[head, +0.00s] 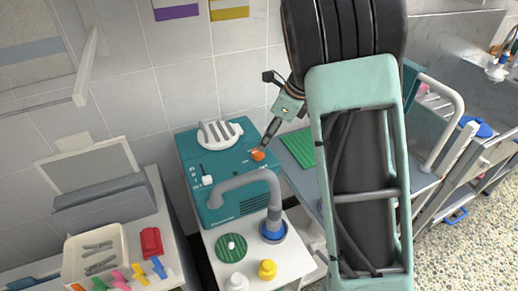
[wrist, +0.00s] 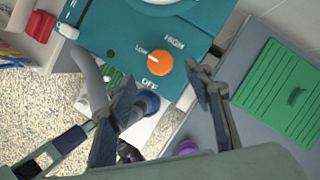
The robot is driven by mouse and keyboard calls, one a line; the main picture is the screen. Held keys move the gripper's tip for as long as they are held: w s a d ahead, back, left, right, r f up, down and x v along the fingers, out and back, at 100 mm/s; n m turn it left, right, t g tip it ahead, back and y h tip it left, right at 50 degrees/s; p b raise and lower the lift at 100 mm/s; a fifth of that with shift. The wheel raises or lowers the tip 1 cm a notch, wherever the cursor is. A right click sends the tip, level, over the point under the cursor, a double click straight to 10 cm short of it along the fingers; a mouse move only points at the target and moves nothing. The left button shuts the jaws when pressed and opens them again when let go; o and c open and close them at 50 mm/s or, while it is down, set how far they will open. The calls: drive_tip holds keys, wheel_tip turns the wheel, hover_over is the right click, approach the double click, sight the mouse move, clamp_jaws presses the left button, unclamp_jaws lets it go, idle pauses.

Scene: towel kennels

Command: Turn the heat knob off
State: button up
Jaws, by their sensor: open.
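The orange heat knob (head: 257,154) is on the top of a teal machine (head: 217,155), near its right edge. In the wrist view the knob (wrist: 166,70) has LOW, HIGH and OFF printed around it. A white mark on the knob appears to point toward LOW. My gripper (head: 268,137) is just above and right of the knob in the head view. In the wrist view my gripper (wrist: 163,82) has its fingers apart, one on each side of the OFF label and knob. I see no clear contact with the knob.
A grey curved pipe (head: 245,182) rises in front of the machine. A white vent (head: 220,133) and a white slider (head: 207,180) are also on the machine. A green ribbed panel (wrist: 277,90) lies on the grey surface to the right.

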sight(258, 154)
drive_tip(key=x, duration=0.6)
drive_tip(key=shift+a+f, duration=0.1)
drive_tip(key=shift+f, duration=0.15)
drive_tip(key=shift+c, duration=0.2)
drive_tip(key=c, duration=1.1)
